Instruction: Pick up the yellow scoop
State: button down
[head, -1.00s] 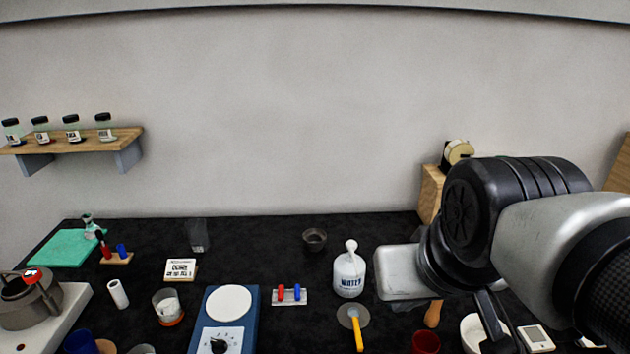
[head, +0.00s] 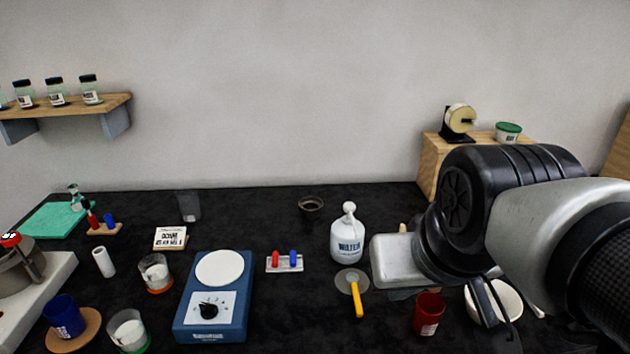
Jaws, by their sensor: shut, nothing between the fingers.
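The yellow scoop (head: 357,298) lies on the dark bench, right of centre in the head view. Its yellow handle points toward me, and its upper end is over a round grey disc (head: 345,280); I cannot tell whether the disc is part of it. My gripper (head: 500,318) is to the right of the scoop, partly hidden by my own arm. Its dark fingers show near a white bowl, and it is shut and empty, apart from the scoop.
A white water bottle (head: 347,240) stands just behind the scoop. A red cup (head: 428,314) stands to its right, and a white bowl (head: 508,299) is near my gripper. Bare bench lies between scale and scoop.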

aim_at(352, 278)
jog(key=k, duration=0.25)
jog(key=k+z, duration=0.2)
jog(key=j+z, duration=0.1)
jog(key=z, duration=0.85)
jog(key=k+z, duration=0.1)
jog(key=z, duration=0.4)
jog(key=k+j, duration=0.1)
jog(key=k, duration=0.15)
jog(key=k+j, duration=0.15)
jog(key=k, duration=0.15)
